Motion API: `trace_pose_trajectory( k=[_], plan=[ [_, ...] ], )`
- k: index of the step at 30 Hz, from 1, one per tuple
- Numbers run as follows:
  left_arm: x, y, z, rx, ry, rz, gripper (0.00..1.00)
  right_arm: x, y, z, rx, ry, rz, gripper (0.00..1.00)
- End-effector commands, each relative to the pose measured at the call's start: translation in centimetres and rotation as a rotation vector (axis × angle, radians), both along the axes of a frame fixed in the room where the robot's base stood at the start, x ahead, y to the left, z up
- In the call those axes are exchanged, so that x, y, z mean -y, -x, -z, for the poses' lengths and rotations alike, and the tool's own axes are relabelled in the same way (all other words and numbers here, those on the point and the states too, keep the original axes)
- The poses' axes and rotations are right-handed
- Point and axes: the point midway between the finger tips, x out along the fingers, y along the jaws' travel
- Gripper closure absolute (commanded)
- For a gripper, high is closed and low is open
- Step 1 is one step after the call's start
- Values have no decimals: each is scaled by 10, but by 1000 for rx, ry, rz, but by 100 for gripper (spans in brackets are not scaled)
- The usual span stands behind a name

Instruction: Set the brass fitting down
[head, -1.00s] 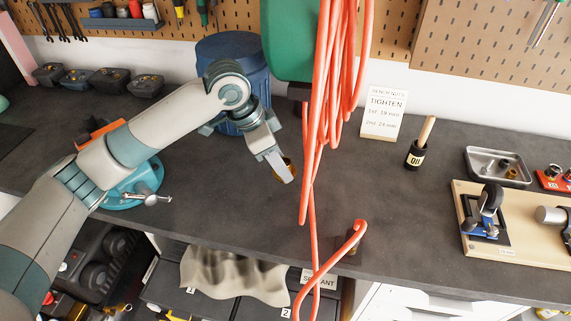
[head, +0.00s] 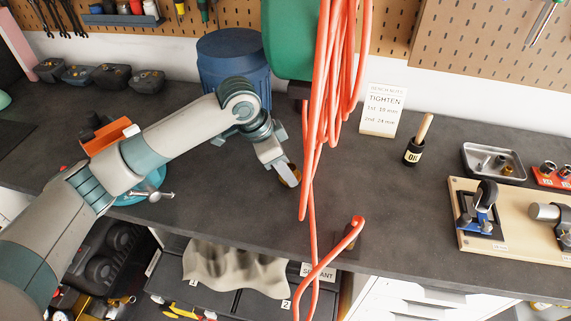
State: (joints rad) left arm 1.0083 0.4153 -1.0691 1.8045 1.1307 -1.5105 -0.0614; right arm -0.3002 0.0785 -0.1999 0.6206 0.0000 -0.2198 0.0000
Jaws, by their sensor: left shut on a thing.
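The brass fitting (head: 290,177) shows as a small golden-brown piece at the tip of my left gripper (head: 284,173). My left gripper is shut on it, over the dark workbench (head: 235,205) just left of the hanging orange hose. The fingers hide part of the fitting. I cannot tell whether the fitting touches the bench top. My right gripper is not in view.
An orange hose (head: 309,190) hangs close to the right of my left gripper. A blue drum (head: 232,58) stands behind. Bench front-centre is clear.

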Motion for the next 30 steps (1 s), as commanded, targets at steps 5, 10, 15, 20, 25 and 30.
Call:
trace_pose_trajectory(
  k=[5, 10, 15, 20, 25, 30],
  plan=[
    [0, 0, 0, 0, 1, 0, 83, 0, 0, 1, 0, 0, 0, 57],
    [0, 0, 3, -1, 0, 0, 47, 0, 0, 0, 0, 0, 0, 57],
    [0, 0, 3, -1, 0, 0, 38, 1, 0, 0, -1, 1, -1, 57],
    [0, 0, 2, 0, 0, 0, 38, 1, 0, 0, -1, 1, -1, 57],
    [-1, 0, -3, 1, 1, 0, 38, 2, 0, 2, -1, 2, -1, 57],
    [-7, 2, -17, 2, 1, 1, 38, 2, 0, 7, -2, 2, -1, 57]
  ],
)
